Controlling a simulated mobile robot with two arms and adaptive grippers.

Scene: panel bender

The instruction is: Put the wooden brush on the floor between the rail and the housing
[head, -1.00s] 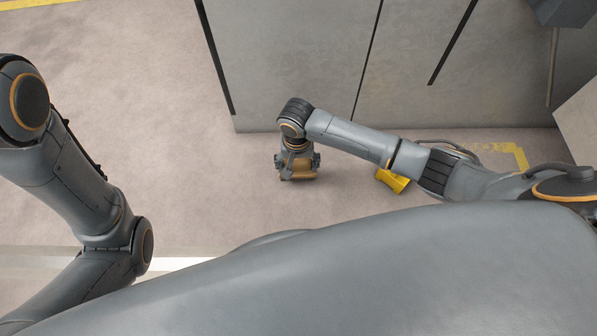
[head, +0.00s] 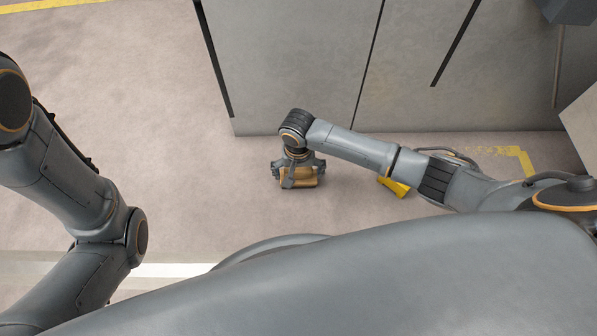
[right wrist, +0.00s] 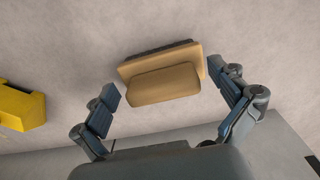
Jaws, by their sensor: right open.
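The wooden brush (right wrist: 165,83) is a tan block with a dark bristle edge. In the right wrist view it lies between and slightly beyond my right gripper's (right wrist: 161,80) spread fingers, with a gap on each side. In the head view the brush (head: 298,178) shows under my right gripper (head: 299,172), which is open. The brush appears to be on the floor, in front of the grey housing (head: 300,80). A pale strip (head: 170,269), possibly the rail, crosses the floor nearer to me. My left arm shows at the left, but its gripper is out of frame.
A yellow object (head: 395,187) lies on the floor right of the brush, partly behind my right arm; it also shows in the right wrist view (right wrist: 20,107). Yellow floor marking (head: 522,160) runs near the housing's right part. The floor left of the brush is clear.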

